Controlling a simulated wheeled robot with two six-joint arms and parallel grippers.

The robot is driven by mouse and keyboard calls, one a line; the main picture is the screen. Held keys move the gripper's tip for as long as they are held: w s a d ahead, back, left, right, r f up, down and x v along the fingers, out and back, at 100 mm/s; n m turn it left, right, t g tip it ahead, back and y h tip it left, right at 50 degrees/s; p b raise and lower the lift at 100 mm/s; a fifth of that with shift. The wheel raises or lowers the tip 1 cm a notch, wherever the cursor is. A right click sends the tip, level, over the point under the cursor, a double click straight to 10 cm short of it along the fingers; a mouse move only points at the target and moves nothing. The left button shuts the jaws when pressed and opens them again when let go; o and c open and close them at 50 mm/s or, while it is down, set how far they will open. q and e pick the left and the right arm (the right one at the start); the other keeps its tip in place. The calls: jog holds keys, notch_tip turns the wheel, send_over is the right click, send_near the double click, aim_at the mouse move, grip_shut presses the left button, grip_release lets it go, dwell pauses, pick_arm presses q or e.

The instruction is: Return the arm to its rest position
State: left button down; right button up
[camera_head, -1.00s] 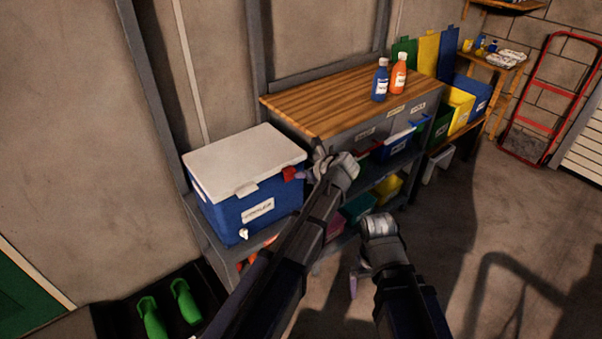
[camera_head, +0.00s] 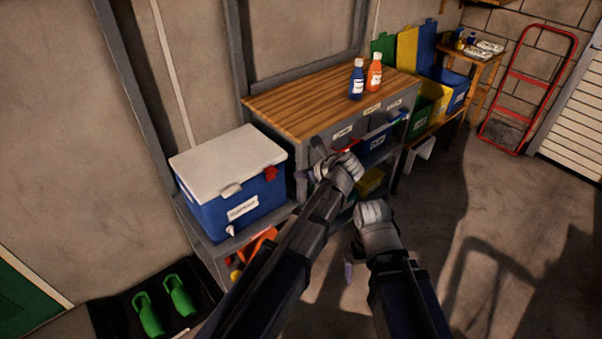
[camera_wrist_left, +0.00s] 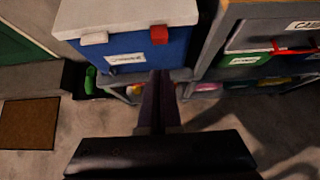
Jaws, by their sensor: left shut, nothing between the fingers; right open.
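My left gripper (camera_head: 317,160) is in front of the workbench's left end, right of the blue cooler, at the end of the arm from the lower left. In the left wrist view its two dark fingers (camera_wrist_left: 160,98) are together with nothing between them, below the cooler's front in the picture. My right gripper (camera_head: 350,262) is lower and to the right, over the floor in front of the shelves. It is open; its fingers are partly hidden by its wrist, and I see nothing held in it.
The blue cooler (camera_head: 243,205) with a white lid stands on a low shelf. The wooden-topped workbench (camera_head: 310,105) carries a blue bottle (camera_head: 357,80) and an orange bottle (camera_head: 375,72). Green shoes (camera_head: 178,295) lie lower left. The floor at right (camera_head: 500,220) is clear up to the red hand truck (camera_head: 530,90).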

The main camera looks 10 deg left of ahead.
pick_arm(q)
jog(key=s+f+n+g+h, duration=0.35)
jog(key=s+n, duration=0.55)
jog(key=n, duration=0.4)
jog(key=s+f+n+g+h, duration=0.2)
jog(key=s+f+n+h, duration=0.25)
jog(key=s+n, duration=0.65)
jog(key=s+d+r+m+p, duration=0.1)
jog(key=s+d+r+p, duration=0.1)
jog(key=d, duration=0.3)
jog(key=s+d+r+m+y+p, duration=0.1)
jog(key=d+r+p, duration=0.2)
jog(key=d, duration=0.2)
jog(key=shift+s+d+r+g, duration=0.15)
jog(key=shift+s+r+g, duration=0.2)
jog(key=shift+s, duration=0.05)
